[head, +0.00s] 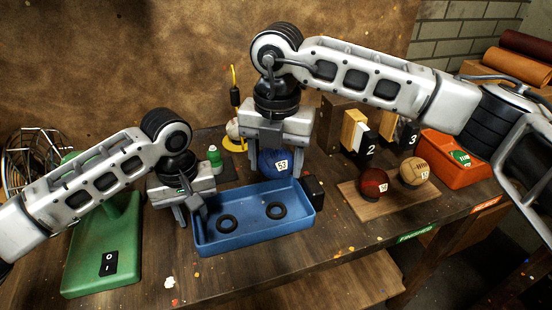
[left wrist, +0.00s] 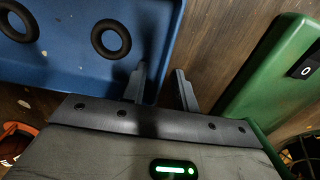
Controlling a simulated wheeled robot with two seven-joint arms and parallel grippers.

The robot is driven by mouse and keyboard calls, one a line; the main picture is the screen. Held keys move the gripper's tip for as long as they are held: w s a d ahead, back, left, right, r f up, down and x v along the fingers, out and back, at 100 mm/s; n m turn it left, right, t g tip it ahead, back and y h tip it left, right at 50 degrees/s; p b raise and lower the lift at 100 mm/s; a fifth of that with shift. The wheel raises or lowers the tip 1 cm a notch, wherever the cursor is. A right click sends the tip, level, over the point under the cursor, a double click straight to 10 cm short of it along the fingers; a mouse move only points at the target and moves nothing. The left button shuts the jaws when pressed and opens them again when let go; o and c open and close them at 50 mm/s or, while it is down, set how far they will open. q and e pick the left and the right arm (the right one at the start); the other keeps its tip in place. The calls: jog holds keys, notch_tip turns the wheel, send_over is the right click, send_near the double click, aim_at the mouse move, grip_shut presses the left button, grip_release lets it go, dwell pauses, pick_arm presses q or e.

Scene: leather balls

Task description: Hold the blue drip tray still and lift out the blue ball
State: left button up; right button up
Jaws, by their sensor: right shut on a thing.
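The blue drip tray (head: 254,246) sits on the workbench with two black rings, (head: 227,221) and (head: 276,211), on its floor. My left gripper (head: 190,212) is at the tray's left wall, one finger inside and one outside. In the left wrist view the fingers (left wrist: 161,88) stand apart with the wall between them and a visible gap on the outer side. The blue ball (head: 268,166), with a white number label, is at the tray's back edge. I cannot tell the ball's exact height over the tray.
A dark red ball (head: 373,181) and a tan ball (head: 415,171) rest on a wooden board (head: 392,203) at the right. An orange bin (head: 456,172) stands beyond. A green stand (head: 105,245) is close on the left.

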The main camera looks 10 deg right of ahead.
pick_arm(q)
jog(key=shift+r, duration=0.15)
notch_tip(320, 180, up, 12)
dwell(0.4)
